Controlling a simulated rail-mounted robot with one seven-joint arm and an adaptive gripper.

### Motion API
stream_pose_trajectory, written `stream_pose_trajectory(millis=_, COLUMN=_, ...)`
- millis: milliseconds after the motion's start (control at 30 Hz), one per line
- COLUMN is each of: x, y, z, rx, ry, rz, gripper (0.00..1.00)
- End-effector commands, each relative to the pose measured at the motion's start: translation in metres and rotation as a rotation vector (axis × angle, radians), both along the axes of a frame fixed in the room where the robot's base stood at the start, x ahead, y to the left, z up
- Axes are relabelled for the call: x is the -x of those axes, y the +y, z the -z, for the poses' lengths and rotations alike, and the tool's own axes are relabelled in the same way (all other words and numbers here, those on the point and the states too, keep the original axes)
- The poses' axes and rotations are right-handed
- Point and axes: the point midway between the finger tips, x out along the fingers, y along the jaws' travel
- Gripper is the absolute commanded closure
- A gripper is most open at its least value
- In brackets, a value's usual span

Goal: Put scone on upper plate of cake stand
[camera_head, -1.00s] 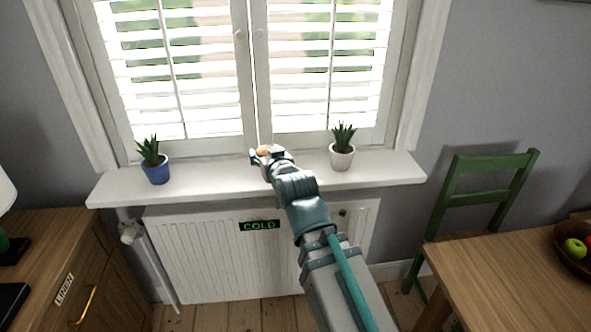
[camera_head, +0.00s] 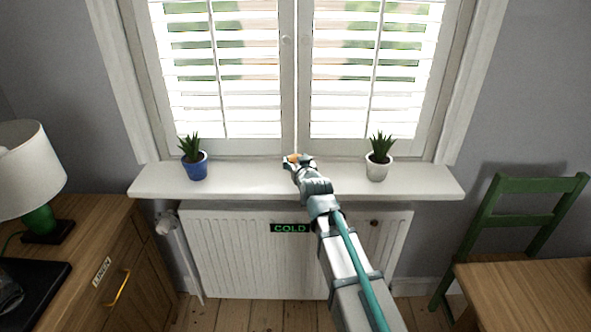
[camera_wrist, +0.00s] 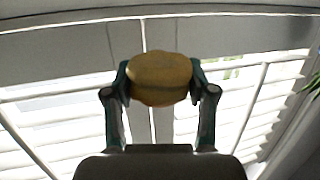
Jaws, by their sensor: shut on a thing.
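The scone (camera_wrist: 160,78) is a round, golden-brown piece held between the two fingers of my gripper (camera_wrist: 160,88) in the wrist view. In the head view the scone (camera_head: 294,158) shows as a small orange-brown spot at the tip of my gripper (camera_head: 297,162). My gripper is shut on it, in front of the window and at about the height of the sill in the picture. The cake stand is not in view in any frame.
A white sill (camera_head: 240,183) carries a blue-potted plant (camera_head: 195,166) and a white-potted plant (camera_head: 378,168). A radiator (camera_head: 240,262) is below. A cabinet (camera_head: 100,225) with a lamp (camera_head: 32,170) stands left; a green chair (camera_head: 520,187) and a table (camera_head: 530,285) stand right.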

Motion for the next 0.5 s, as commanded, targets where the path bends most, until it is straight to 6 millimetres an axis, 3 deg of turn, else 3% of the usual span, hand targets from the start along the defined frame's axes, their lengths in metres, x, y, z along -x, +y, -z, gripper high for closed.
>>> stream_pose_trajectory(millis=233, x=-0.011, y=0.004, z=0.015, rx=0.001, ry=0.002, rz=0.000, gripper=0.74)
stream_pose_trajectory(millis=500, x=-0.009, y=0.003, z=0.041, rx=0.000, ry=0.001, rz=0.000, gripper=0.74)
